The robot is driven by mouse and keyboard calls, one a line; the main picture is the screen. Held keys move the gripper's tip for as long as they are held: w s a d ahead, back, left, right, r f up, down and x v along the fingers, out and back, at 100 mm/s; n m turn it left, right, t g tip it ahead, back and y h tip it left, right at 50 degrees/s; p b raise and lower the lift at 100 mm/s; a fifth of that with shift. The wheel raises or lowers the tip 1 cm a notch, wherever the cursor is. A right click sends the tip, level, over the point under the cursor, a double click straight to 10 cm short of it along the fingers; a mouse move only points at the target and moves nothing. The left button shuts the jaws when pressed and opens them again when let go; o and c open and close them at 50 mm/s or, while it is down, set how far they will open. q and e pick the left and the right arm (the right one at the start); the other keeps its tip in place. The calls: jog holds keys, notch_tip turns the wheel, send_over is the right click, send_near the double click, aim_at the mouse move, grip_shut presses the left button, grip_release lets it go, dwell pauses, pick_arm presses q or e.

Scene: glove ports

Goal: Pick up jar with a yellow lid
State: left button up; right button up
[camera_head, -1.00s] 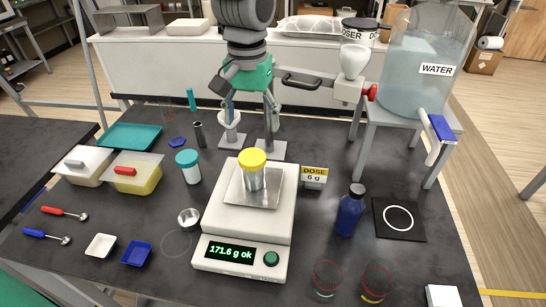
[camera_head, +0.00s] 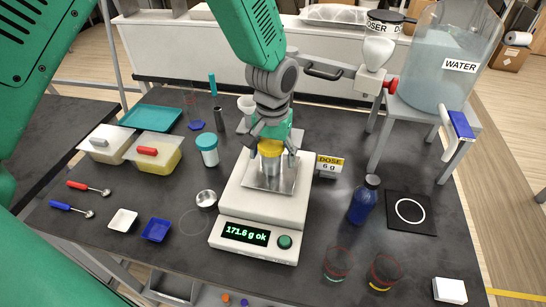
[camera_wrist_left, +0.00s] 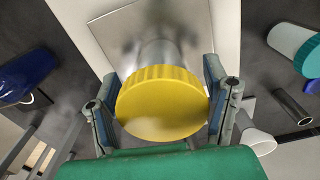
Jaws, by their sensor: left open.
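The jar with a yellow lid (camera_head: 271,170) stands upright on the metal pan (camera_head: 284,185) of the white scale (camera_head: 262,206), whose display reads "171.6 g ok". In the left wrist view the yellow lid (camera_wrist_left: 161,104) fills the middle, with the clear jar body behind it. My left gripper (camera_head: 272,142) is open, with one finger on each side of the lid; gaps show between lid and fingers at places, and I cannot tell if either touches. In the wrist view its fingers (camera_wrist_left: 162,95) flank the lid. My right gripper is not in view.
A "DOSE 6 g" sign (camera_head: 329,165) stands right of the pan. A blue bottle (camera_head: 363,203) stands farther right, and a white jar with a teal lid (camera_head: 207,150) stands left. The water tank (camera_head: 449,60) is at the back right. Two glass beakers (camera_head: 384,273) stand at the front right.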

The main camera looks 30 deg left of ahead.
pick_arm(q)
jog(key=shift+a+f, duration=0.1)
jog(key=shift+a, duration=0.05)
jog(key=shift+c, duration=0.8)
jog(key=c, duration=1.2)
jog(key=shift+c, duration=0.5)
